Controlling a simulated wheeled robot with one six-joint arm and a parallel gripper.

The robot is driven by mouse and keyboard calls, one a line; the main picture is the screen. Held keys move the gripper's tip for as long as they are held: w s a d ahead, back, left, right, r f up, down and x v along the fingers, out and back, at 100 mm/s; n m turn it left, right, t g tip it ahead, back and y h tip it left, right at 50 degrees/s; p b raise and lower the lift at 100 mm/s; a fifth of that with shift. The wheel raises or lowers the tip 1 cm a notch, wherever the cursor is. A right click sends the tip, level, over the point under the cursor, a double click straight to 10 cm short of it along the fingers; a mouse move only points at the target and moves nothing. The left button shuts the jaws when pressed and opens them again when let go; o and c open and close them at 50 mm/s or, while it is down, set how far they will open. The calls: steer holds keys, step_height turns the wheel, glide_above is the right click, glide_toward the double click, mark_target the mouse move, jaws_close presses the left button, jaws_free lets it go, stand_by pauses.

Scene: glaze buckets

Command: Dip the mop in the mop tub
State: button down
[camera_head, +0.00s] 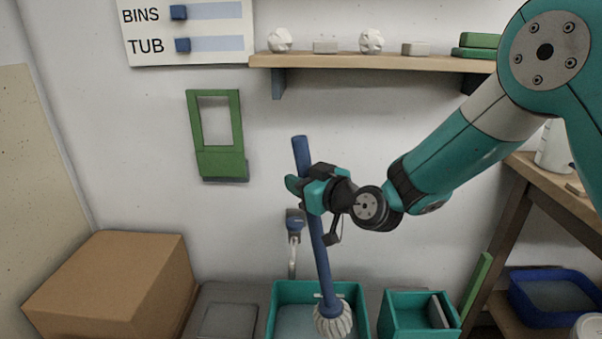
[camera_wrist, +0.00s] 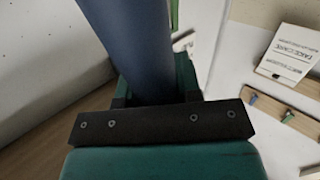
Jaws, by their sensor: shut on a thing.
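The mop has a long blue handle (camera_head: 319,255) and a white stringy head (camera_head: 333,319). My gripper (camera_head: 312,190) is shut on the upper part of the handle, which stands nearly upright with a slight tilt. The blue handle also fills the upper middle of the wrist view (camera_wrist: 137,45), between my gripper's jaws (camera_wrist: 155,90). The teal mop tub (camera_head: 283,291) is at the bottom of the head view and holds pale liquid. The mop head overlaps the tub's right part; I cannot tell whether it touches the liquid. The tub's lower part is cut off by the frame edge.
A smaller teal bin (camera_head: 404,318) stands right of the tub. A cardboard box (camera_head: 115,285) stands at the left. A tap (camera_head: 294,225) is on the wall behind the handle. A wall shelf (camera_head: 375,62) is above, and a wooden rack with a blue basin (camera_head: 552,300) is at the right.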

mark_target(301, 148)
step_height(301, 148, down, 16)
steer(key=b, duration=1)
steer(key=shift+r+b, duration=0.15)
steer(key=shift+b, duration=0.25)
stand_by(0.4)
step_height(301, 148, up, 22)
steer(key=p, duration=2)
steer(key=shift+r, duration=0.15)
steer(key=shift+r+p, duration=0.1)
steer(key=shift+p, duration=0.2)
